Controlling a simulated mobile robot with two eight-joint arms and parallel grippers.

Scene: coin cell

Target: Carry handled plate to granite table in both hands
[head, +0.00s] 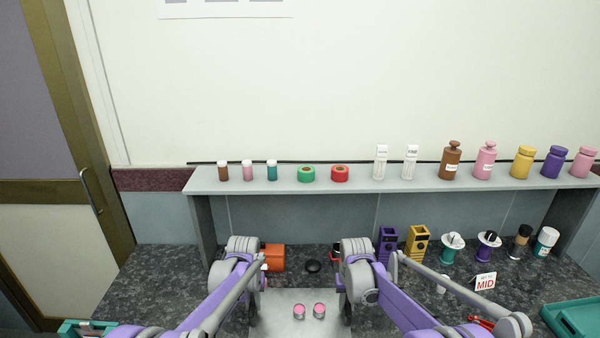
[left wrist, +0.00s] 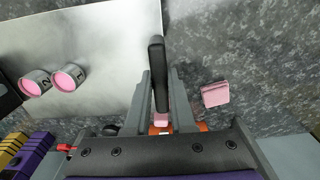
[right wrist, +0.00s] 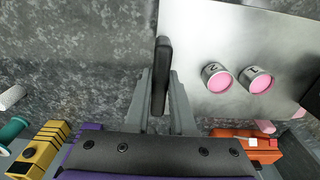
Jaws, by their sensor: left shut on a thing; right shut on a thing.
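The handled plate (head: 283,300) is a bare silver sheet with a black handle at each side. It shows over the dark speckled granite table (head: 150,282); I cannot tell whether it touches the surface. Two pink-topped round cups (head: 299,311) (head: 319,310) stand on it, marked 2 and 1 in the wrist views. My left gripper (left wrist: 160,95) is shut on the left black handle (left wrist: 156,60). My right gripper (right wrist: 161,95) is shut on the right black handle (right wrist: 162,60). The plate's near edge is cut off in the head view.
Purple (head: 388,244) and yellow (head: 417,243) holders stand to the right, with a MID sign (head: 485,282) and a green tray (head: 572,318). A grey shelf (head: 350,185) carries jars. The table's left part is clear.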

